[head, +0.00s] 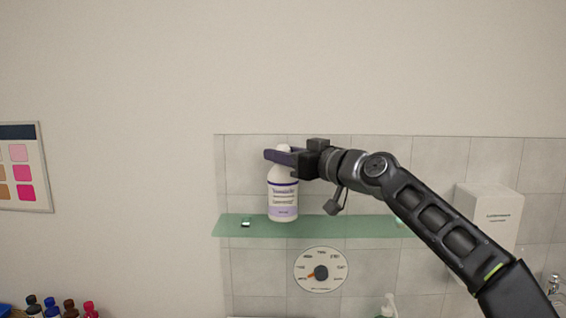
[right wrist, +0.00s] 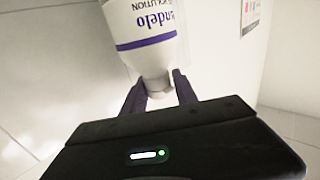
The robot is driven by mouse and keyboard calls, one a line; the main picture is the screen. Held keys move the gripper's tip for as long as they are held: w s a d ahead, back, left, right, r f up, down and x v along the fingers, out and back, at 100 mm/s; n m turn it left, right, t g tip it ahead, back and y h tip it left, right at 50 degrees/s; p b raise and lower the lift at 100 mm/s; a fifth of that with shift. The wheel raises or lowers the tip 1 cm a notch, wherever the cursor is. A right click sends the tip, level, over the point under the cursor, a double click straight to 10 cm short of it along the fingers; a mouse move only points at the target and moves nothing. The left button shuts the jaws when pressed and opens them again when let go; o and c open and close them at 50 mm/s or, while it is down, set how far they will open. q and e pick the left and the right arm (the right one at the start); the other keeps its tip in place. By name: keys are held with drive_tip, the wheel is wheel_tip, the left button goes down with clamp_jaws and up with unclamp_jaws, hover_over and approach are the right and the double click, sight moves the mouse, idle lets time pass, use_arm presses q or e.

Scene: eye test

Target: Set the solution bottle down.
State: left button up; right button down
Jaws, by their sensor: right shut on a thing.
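The solution bottle (head: 283,198) is white with a purple-banded label and is upright at the glass shelf. My right gripper (head: 281,156) comes in from the right and is shut on the bottle's neck, just under its white cap. The right wrist view shows the bottle (right wrist: 150,40) upside down in the picture, its neck between the two dark fingers of the gripper (right wrist: 160,90). The bottle's base overlaps the green glass shelf (head: 350,228) in the head view; I cannot tell whether it touches. My left gripper is not in view.
The shelf is clear either side of the bottle apart from small brackets. A round dial (head: 321,270) is below it on the tiles. A white dispenser (head: 490,215) hangs behind my right arm. Several small bottles (head: 69,308) stand at lower left, under a colour chart (head: 22,168).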

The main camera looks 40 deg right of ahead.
drive_tip(key=shift+f, duration=0.7)
drive_tip(key=shift+f, duration=0.2)
drive_tip(key=c, duration=0.9)
unclamp_jaws()
drive_tip(key=shift+c, duration=0.2)
